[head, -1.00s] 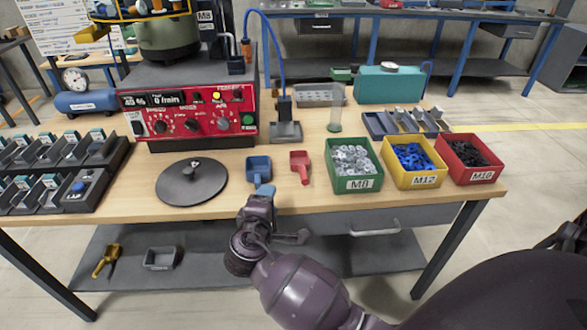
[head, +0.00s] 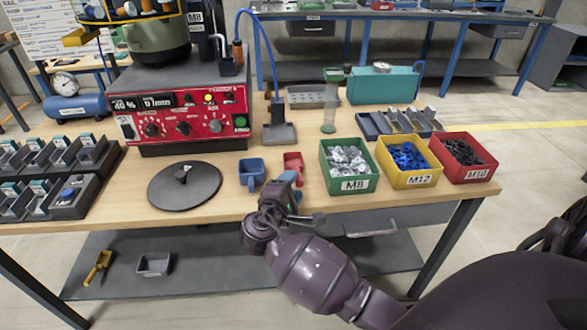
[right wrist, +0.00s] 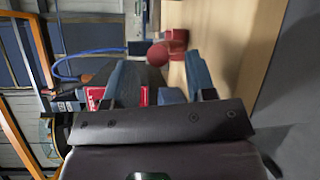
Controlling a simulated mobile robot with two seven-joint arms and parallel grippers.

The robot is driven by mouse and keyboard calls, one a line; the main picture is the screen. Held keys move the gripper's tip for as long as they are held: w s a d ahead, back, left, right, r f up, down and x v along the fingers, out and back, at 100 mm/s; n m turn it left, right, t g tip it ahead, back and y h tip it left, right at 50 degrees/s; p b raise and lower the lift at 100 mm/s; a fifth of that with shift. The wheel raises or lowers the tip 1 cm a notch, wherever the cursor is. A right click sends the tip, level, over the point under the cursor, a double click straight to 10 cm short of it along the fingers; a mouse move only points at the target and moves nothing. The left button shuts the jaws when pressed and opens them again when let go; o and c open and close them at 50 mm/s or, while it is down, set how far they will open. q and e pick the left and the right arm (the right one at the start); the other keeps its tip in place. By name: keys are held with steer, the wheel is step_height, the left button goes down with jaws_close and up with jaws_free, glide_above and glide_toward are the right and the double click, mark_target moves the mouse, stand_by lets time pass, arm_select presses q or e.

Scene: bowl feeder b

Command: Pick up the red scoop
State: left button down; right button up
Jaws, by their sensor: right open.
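The red scoop (head: 293,160) lies on the wooden table between a blue scoop (head: 251,172) and the green bin. My right gripper (head: 291,181) is at its near side, and the fingers hide part of its handle. In the right wrist view the red scoop (right wrist: 176,42) lies just beyond the two spread fingertips (right wrist: 158,72), with its rounded handle end facing the gap. The right gripper is open with nothing held. I cannot tell whether a finger touches the scoop. My left gripper is not in view.
A green bin (head: 349,187) marked M8 stands close right of the red scoop, then yellow (head: 411,181) and red (head: 467,176) bins. A dark round lid (head: 184,195) lies to the left. The red control box (head: 181,124) stands behind it.

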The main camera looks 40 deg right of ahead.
mark_target(298, 179)
steer(key=x, duration=0.4)
steer(key=shift+f+b, duration=0.1)
steer(key=shift+b, duration=0.2)
steer(key=shift+c, duration=0.2)
jaws_close()
